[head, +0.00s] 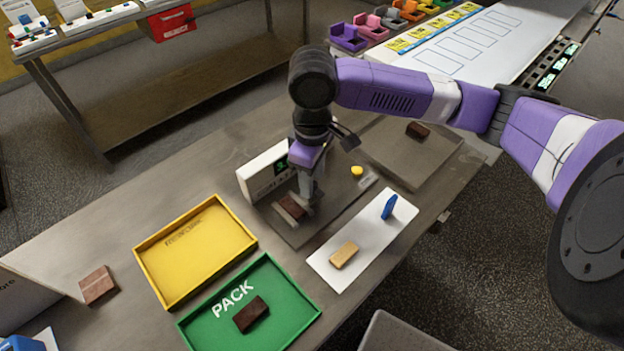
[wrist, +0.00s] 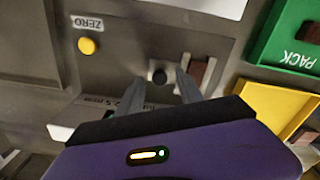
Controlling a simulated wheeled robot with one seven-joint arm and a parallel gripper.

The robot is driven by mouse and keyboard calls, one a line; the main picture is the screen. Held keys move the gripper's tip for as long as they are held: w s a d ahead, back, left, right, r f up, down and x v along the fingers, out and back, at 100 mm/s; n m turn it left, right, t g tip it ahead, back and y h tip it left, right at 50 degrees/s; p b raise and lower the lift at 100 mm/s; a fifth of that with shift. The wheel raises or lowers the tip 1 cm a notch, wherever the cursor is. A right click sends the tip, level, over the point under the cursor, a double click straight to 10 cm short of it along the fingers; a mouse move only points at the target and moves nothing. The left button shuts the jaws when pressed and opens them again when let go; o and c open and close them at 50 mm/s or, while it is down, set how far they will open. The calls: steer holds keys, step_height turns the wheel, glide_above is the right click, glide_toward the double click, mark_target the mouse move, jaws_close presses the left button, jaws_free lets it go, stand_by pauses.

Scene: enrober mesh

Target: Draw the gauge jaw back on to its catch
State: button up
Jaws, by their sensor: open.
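The gauge is a grey plate (head: 325,213) with a white display box (head: 262,174) at its back left, showing green digits. A brown bar (head: 289,207) lies on the plate beside my gripper and also shows in the wrist view (wrist: 198,74). My gripper (head: 308,197) points down over the plate. The jaw's faces and catch are not clearly visible.
A yellow button (head: 357,170) marked ZERO is on the plate's right. A white mat (head: 362,236) holds a tan block and a blue piece. The yellow tray (head: 160,277) and green PACK tray (head: 305,303) stand in front. A grey tray (head: 440,165) with a dark block lies behind.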

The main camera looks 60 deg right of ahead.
steer(key=shift+f, duration=0.4)
jaws_close()
stand_by(1.2)
